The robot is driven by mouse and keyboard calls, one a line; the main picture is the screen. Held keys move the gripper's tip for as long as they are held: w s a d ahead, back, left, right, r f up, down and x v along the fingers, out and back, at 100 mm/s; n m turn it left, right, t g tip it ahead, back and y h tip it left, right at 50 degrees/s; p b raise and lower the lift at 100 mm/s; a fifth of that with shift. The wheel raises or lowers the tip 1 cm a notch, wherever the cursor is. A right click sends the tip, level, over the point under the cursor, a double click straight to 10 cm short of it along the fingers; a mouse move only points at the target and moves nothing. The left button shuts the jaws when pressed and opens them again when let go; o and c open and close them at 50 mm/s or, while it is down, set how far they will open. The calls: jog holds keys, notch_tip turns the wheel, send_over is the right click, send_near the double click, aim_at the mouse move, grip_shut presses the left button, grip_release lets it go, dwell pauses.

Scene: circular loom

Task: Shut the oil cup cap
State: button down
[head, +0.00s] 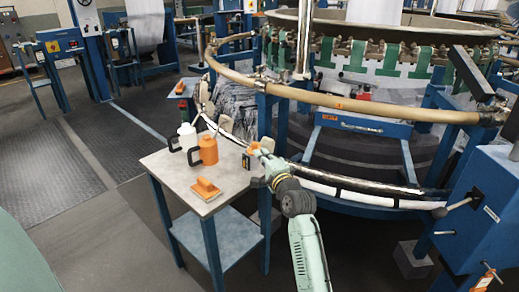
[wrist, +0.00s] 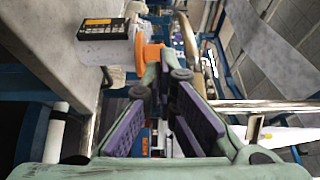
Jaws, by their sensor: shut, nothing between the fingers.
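The orange oil cup cap (wrist: 147,52) shows in the wrist view, just beyond and left of my fingertips, beside a pale rounded body (wrist: 112,50). In the head view an orange part (head: 254,148) shows at the same place, near the table's right corner. Whether the cap is raised or down cannot be told. My gripper (wrist: 165,76) is shut and empty, its purple-padded fingers pointing toward the orange part. In the head view my gripper (head: 266,160) is right beside the orange part; contact cannot be told.
A small table (head: 160,165) carries an orange jug (head: 208,150), a white bottle (head: 187,137) and an orange-backed brush (head: 206,188). A dark panel with yellow marks (wrist: 101,28) is close to my gripper. The loom's curved rail (head: 350,103) runs behind. Floor is open at left.

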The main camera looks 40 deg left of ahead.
aim_at(256, 146)
jog(key=shift+x, duration=1.35)
jog(key=shift+p, duration=0.3)
jog(key=a+p, duration=0.1)
jog(key=s+a+p, duration=0.1)
jog(key=shift+s+a, duration=0.15)
jog(key=shift+a, duration=0.15)
